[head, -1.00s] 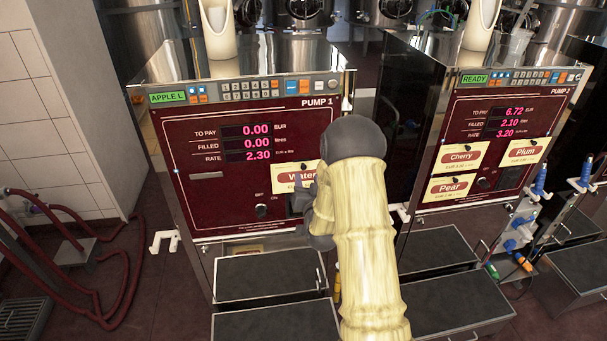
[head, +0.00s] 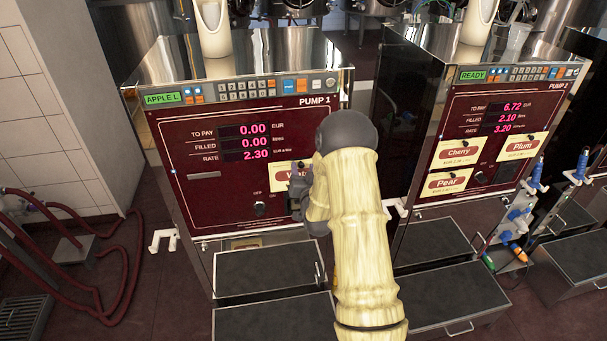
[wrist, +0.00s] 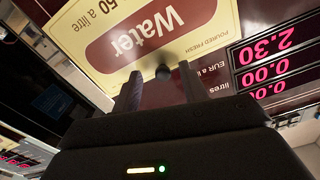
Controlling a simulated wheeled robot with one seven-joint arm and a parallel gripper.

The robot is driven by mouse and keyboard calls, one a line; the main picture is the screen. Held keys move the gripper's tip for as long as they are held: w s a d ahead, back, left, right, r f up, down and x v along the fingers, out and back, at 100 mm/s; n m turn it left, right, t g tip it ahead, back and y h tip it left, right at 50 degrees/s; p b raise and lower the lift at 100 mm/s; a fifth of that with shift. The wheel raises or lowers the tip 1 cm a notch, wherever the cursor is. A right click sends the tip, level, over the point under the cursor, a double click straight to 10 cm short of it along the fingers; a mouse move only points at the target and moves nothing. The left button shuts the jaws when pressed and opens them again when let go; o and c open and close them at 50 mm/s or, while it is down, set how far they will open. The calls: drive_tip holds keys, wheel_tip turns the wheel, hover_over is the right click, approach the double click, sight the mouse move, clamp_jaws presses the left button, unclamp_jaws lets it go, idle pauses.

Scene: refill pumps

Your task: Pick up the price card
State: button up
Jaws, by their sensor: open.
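The cream price card reading "Water" (wrist: 140,38) is on the red front of Pump 1. It appears upside down in the wrist view. In the head view the card (head: 282,179) is partly hidden behind my arm. A dark round knob (wrist: 163,73) sits at the card's edge. My gripper (wrist: 158,88) is open, with one finger on each side of the knob in the wrist view. I cannot tell whether the fingers touch the card or the knob. In the head view my gripper (head: 296,204) is close to the panel, its fingers mostly hidden.
Pump 2 carries Cherry (head: 461,150), Plum (head: 521,146) and Pear (head: 449,182) cards. Grey steps (head: 265,271) stand below Pump 1. Red hoses (head: 95,270) lie on the floor at left.

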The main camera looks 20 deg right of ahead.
drive_tip(key=shift+a, duration=0.3)
drive_tip(key=shift+c, duration=0.4)
drive_tip(key=shift+a, duration=0.15)
drive_tip(key=c, duration=0.4)
drive_tip(key=shift+d, duration=0.2)
drive_tip(key=c, duration=0.4)
drive_tip(key=shift+d, duration=0.1)
drive_tip(key=shift+r, duration=0.1)
